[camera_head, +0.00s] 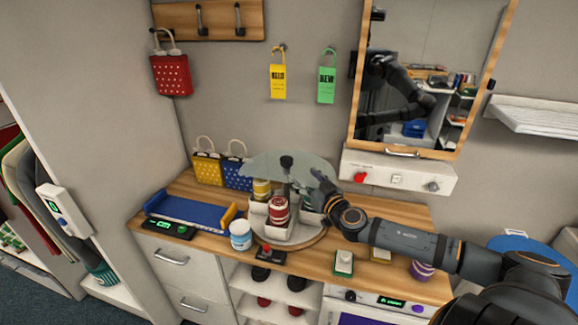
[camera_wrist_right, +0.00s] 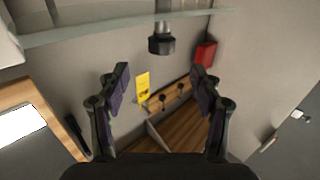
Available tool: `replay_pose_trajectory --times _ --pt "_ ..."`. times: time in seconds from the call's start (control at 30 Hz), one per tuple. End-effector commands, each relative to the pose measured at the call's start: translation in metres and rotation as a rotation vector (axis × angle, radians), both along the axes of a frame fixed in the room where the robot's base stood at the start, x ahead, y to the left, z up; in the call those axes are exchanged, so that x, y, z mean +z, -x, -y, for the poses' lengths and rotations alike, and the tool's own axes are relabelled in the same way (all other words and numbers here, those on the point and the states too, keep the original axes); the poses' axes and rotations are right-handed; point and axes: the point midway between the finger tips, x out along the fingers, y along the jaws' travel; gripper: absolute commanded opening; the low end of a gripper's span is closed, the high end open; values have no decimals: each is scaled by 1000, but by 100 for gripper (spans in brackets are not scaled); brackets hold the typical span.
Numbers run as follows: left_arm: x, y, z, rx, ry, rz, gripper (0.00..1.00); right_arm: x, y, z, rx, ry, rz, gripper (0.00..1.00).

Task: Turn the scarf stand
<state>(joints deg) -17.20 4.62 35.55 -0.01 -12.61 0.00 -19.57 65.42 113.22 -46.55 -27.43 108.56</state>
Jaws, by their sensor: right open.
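The scarf stand (camera_head: 291,236) is on the wooden counter, a pale compartmented carousel on a round wooden base. It has a clear round top plate (camera_head: 262,163) with a dark knob (camera_head: 287,161) above it. A red-and-white rolled scarf (camera_head: 279,210) faces front, with a yellow roll (camera_head: 262,188) behind it to the left. My right gripper (camera_head: 312,185) is beside the stand's upper right part and hides some of it. In the right wrist view, the gripper (camera_wrist_right: 162,88) is open and empty, with a dark knob-like post end (camera_wrist_right: 162,45) beyond its fingertips. My left gripper is out of view.
Patterned bags (camera_head: 207,168) are behind left. A green-topped block (camera_head: 344,262) lies under my right arm. A mirror (camera_head: 425,75) hangs behind.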

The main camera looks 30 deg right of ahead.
Motion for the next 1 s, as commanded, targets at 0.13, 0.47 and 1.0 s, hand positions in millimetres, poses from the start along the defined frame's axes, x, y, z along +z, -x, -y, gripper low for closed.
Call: replay_pose_trajectory --times 0.13,0.47,1.0 --pt "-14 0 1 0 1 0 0 1 -19 0 3 -12 13 65" --pt "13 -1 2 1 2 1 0 7 -55 4 1 -17 4 65" --pt "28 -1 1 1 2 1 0 1 -93 5 7 -5 6 65"
